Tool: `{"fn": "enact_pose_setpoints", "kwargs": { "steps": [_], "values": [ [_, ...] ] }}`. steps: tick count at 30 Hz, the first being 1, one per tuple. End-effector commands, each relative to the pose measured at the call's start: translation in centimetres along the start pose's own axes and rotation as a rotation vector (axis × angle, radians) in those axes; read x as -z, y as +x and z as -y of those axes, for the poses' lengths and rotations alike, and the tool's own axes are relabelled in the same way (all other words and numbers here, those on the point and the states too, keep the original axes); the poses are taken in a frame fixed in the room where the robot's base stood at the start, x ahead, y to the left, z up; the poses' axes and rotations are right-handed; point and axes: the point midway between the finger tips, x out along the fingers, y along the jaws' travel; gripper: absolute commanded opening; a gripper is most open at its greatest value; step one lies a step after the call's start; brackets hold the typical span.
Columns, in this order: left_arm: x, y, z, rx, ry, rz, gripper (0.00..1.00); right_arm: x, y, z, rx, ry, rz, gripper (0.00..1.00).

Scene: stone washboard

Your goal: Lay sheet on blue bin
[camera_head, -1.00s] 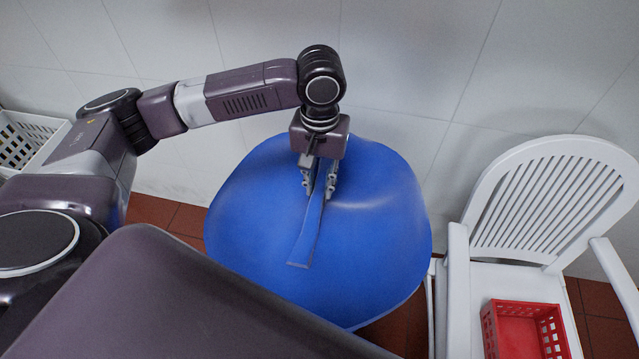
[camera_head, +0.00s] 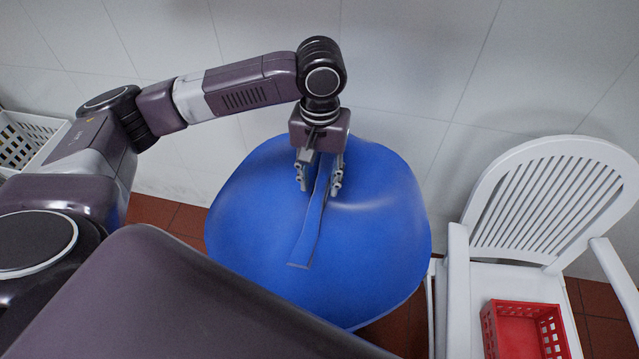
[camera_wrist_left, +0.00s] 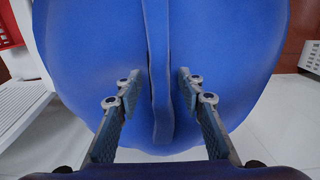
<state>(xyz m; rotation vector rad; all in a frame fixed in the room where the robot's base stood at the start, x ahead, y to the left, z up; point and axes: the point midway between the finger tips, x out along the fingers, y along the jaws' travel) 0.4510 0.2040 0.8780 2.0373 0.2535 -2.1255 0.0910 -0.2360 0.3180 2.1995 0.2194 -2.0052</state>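A smooth blue sheet (camera_head: 370,235) is spread out in a wide rounded shape in the middle of the head view, with a narrow folded ridge (camera_head: 312,225) running down it toward me. The blue bin cannot be told apart from the sheet and seems hidden beneath it. My left gripper (camera_head: 319,183) is over the far part of the sheet, open, with one finger on each side of the ridge. In the left wrist view the sheet (camera_wrist_left: 225,50) fills the middle, and gaps show between the ridge and both fingers. My right gripper is not in view.
A white slatted chair (camera_head: 500,285) stands to the right, with a red basket (camera_head: 523,330) on its seat. A white crate (camera_head: 30,140) is at the far left. A tiled wall (camera_head: 420,60) rises close behind the sheet.

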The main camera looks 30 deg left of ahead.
Motion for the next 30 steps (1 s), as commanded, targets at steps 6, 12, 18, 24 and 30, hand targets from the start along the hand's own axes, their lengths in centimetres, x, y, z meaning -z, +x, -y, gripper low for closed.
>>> {"fn": "enact_pose_setpoints", "kwargs": {
  "steps": [6,12,18,24,30],
  "values": [
    [0.1,-5.0,-0.1,-0.003,0.002,-0.004,0.36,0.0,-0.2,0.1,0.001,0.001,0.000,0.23],
    [0.1,-8.6,-0.1,-0.002,0.001,-0.002,0.36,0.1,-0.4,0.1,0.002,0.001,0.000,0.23],
    [0.0,-10.3,-0.1,-0.001,0.001,0.000,0.36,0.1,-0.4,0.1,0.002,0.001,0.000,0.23],
    [0.0,-10.4,-0.1,-0.001,0.000,0.001,0.36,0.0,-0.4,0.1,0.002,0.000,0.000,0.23],
    [0.0,-10.4,0.0,-0.001,0.000,0.000,0.36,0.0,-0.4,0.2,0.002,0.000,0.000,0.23]
  ]
}}
